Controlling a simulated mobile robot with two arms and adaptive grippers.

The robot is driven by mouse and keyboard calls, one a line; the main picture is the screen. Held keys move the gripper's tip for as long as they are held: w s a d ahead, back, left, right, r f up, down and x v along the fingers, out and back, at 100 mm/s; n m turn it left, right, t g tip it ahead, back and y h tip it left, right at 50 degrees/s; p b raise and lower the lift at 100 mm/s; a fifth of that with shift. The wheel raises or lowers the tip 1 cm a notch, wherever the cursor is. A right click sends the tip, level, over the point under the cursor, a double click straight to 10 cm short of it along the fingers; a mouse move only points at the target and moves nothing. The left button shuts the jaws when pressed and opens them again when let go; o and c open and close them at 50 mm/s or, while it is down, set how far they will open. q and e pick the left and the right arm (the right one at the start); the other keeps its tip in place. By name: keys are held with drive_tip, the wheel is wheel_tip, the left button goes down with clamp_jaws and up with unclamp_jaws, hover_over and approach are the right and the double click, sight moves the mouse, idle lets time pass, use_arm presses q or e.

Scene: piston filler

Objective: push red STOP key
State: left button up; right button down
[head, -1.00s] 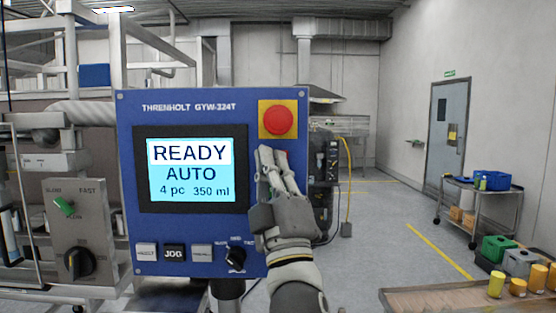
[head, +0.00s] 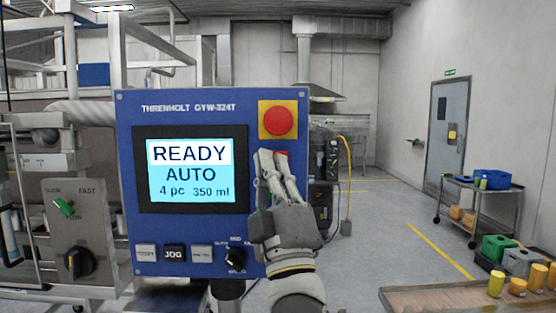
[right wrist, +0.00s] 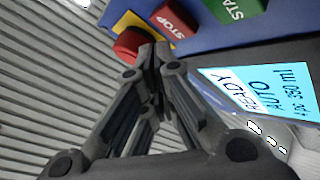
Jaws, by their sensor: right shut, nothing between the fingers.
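The red STOP key (right wrist: 172,19) shows clearly in the right wrist view, between the green START key (right wrist: 235,8) and the red mushroom button (right wrist: 130,43). The START key is hidden in the head view. My left gripper is not in view.
The blue control panel (head: 190,122) carries a screen (head: 191,170) reading READY, AUTO, 4 pc, 350 ml. Below it are the JOG key (head: 174,253), other keys and a black knob (head: 235,258). A grey box with switches (head: 76,225) stands left. Open floor lies right.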

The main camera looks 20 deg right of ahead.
drive_tip(key=s, duration=0.2)
drive_tip(key=s+a, duration=0.1)
drive_tip(key=s, duration=0.1)
drive_tip(key=shift+s+a+p, duration=0.1)
drive_tip(key=shift+s+p, duration=0.15)
drive_tip(key=shift+p, duration=0.05)
idle(0.6)
